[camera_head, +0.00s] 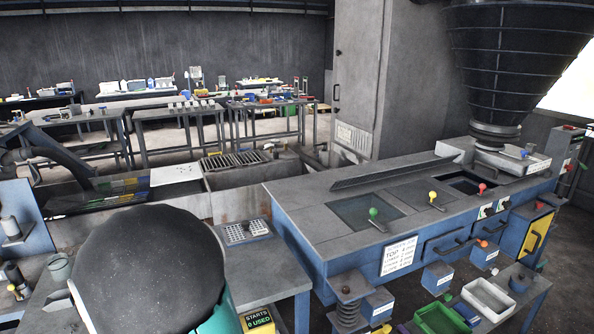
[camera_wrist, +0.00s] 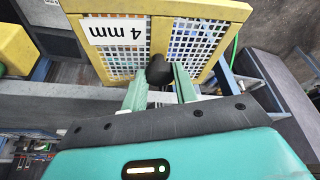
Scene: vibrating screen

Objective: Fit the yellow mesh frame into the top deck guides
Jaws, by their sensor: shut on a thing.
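My gripper (camera_wrist: 160,78) is shut on the dark round knob (camera_wrist: 159,70) of the yellow mesh frame (camera_wrist: 160,36). The frame has two mesh panels in view and a white label reading "4 mm", upside down in the wrist view. In the head view my arm fills the lower left; the gripper and frame cannot be made out there. The blue screen machine (camera_head: 300,222) stands to the right, with a sign (camera_head: 398,256) that begins with "TOP". I cannot pick out the top deck guides.
Levers with green (camera_head: 373,212), yellow (camera_head: 432,195) and red (camera_head: 482,187) knobs stick up from the machine's deck. A black ribbed hopper (camera_head: 515,60) hangs over its far end. A low table holds a green tray (camera_head: 440,320) and a white tray (camera_head: 488,297).

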